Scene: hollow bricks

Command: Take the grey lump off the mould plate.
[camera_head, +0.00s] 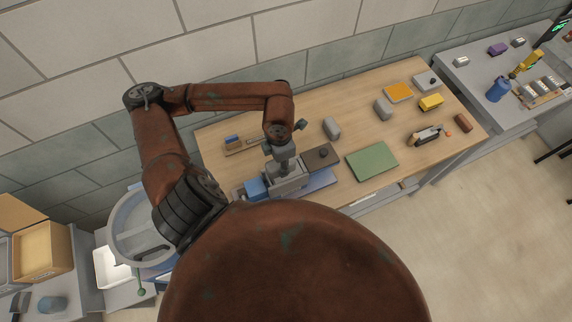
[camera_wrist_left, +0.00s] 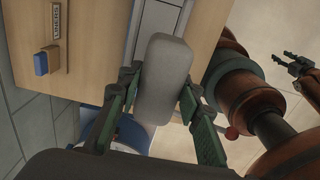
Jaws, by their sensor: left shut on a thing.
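In the left wrist view, my left gripper (camera_wrist_left: 153,92) is shut on a smooth grey rounded lump (camera_wrist_left: 165,70), with one green finger on each side. In the head view this gripper (camera_head: 285,180) is over the near left part of the table; the lump in it is hard to tell from the gripper there. A dark brown plate with a small dark knob (camera_head: 316,160) lies just right of the gripper; I cannot tell whether it is the mould plate. My right gripper (camera_wrist_left: 297,65) shows at the right of the wrist view, its fingers apart and empty.

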